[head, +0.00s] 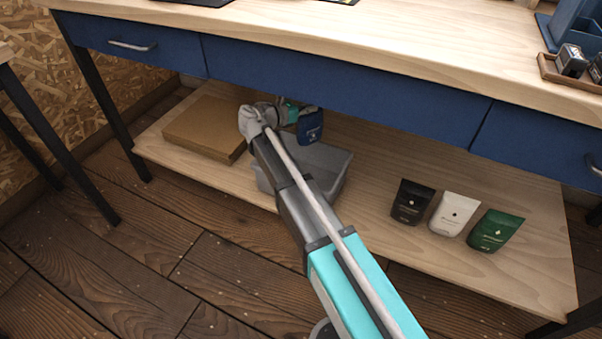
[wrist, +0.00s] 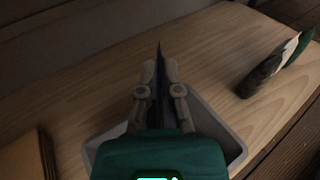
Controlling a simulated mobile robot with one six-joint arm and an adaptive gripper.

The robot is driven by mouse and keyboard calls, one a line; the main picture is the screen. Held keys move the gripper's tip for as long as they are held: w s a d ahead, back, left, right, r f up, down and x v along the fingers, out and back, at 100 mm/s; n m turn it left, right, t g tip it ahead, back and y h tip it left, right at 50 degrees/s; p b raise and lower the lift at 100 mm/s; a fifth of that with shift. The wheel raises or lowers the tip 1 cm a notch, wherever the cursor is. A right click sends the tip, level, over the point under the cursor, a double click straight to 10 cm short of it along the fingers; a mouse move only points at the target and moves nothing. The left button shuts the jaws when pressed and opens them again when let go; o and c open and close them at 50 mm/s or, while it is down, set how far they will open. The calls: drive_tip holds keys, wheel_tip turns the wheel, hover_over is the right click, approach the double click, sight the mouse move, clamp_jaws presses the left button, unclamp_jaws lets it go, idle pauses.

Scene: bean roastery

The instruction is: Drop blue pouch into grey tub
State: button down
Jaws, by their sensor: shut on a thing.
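The blue pouch (head: 310,126) is held upright at the end of my arm, under the desk's drawers. In the wrist view it shows edge-on as a thin dark strip (wrist: 159,75) between the fingers of my gripper (wrist: 159,92). My gripper is shut on the pouch. The grey tub (head: 330,177) stands on the lower shelf, below the pouch and partly hidden by my arm. In the wrist view the tub's rim (wrist: 231,150) shows beneath my gripper. The tub's floor is mostly hidden.
A flat cardboard box (head: 205,125) lies left of the tub. A black pouch (head: 411,201), a white pouch (head: 454,213) and a green pouch (head: 495,231) stand to the right on the shelf (head: 375,160). Blue drawers (head: 340,93) hang close above.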

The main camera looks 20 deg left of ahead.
sight(308, 124)
drive_tip(key=shift+s+a, duration=0.1)
drive_tip(key=shift+f+b, duration=0.4)
drive_tip(key=shift+b, duration=0.05)
drive_tip(key=shift+f+b, duration=2.6)
drive_tip(key=c, duration=0.7)
unclamp_jaws()
drive_tip(key=shift+s, duration=0.15)
